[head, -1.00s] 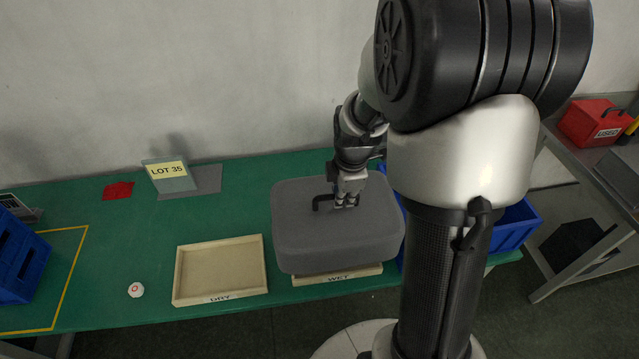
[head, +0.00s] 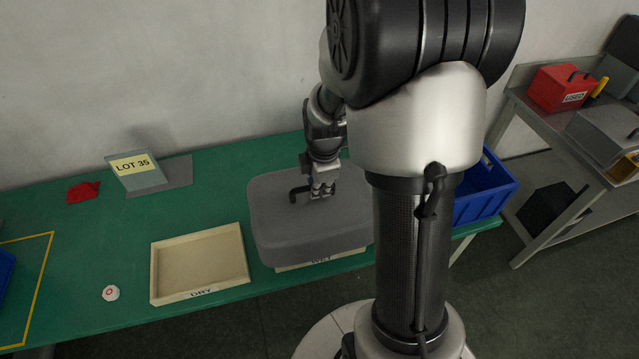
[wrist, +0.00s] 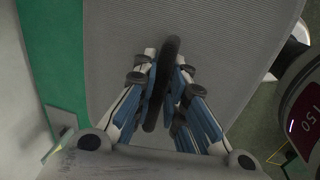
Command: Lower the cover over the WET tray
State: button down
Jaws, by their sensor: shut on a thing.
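The grey cover (head: 280,235) is a box-like lid with a dark bar handle on top. In the head view it sits over the WET tray (head: 322,261), of which only the front edge and part of the label show below the cover. I cannot tell whether the cover touches the table. My gripper (head: 322,192) is above the cover and shut on its handle (head: 296,192). In the wrist view my gripper's fingers (wrist: 163,92) stand on both sides of the dark handle (wrist: 160,85), with the grey cover (wrist: 215,45) beneath.
The empty DRY tray (head: 243,262) lies just left of the cover. A white round piece (head: 111,293), a LOT 35 sign (head: 132,166) and a red cloth (head: 83,192) are farther left on the green table (head: 60,300). A blue bin (head: 485,190) is at the right.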

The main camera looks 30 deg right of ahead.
jog(key=shift+f+b, duration=3)
jog(key=shift+f, duration=1)
jog(key=c, duration=1.6)
grip_release()
jog(key=shift+o, duration=0.8)
jog(key=o, duration=0.7)
jog(key=shift+r, duration=0.15)
jog(key=shift+s+a+r+p, duration=0.1)
jog(key=shift+s+r+p, duration=0.2)
jog(key=shift+r+p, duration=1)
jog(key=shift+s+a+r+p, duration=0.1)
jog(key=shift+s+r+p, duration=0.15)
jog(key=shift+r+p, duration=1)
jog(key=shift+s+a+r+p, duration=0.1)
jog(key=shift+s+r+p, duration=0.2)
jog(key=shift+r+p, duration=1)
